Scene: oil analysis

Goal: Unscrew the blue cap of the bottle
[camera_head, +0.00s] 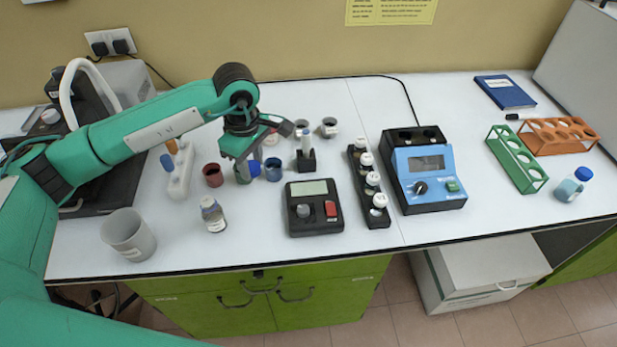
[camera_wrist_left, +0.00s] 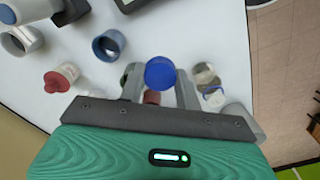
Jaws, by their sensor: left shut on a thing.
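My left gripper (camera_head: 246,167) is over the left-middle of the table, pointing down. In the left wrist view its fingers (camera_wrist_left: 160,88) are closed on a round blue cap (camera_wrist_left: 160,73). Whether a bottle is under this cap is hidden by the cap and fingers. Another bottle with a blue cap (camera_head: 573,186) stands upright at the far right. My right gripper is not in view.
A red cup (camera_head: 213,175) and a blue cup (camera_head: 273,170) flank the gripper. A small bottle (camera_head: 214,215), a beaker (camera_head: 130,236) and a black scale (camera_head: 314,222) stand nearer the front. A blue instrument (camera_head: 427,180) and test-tube racks (camera_head: 516,160) stand right.

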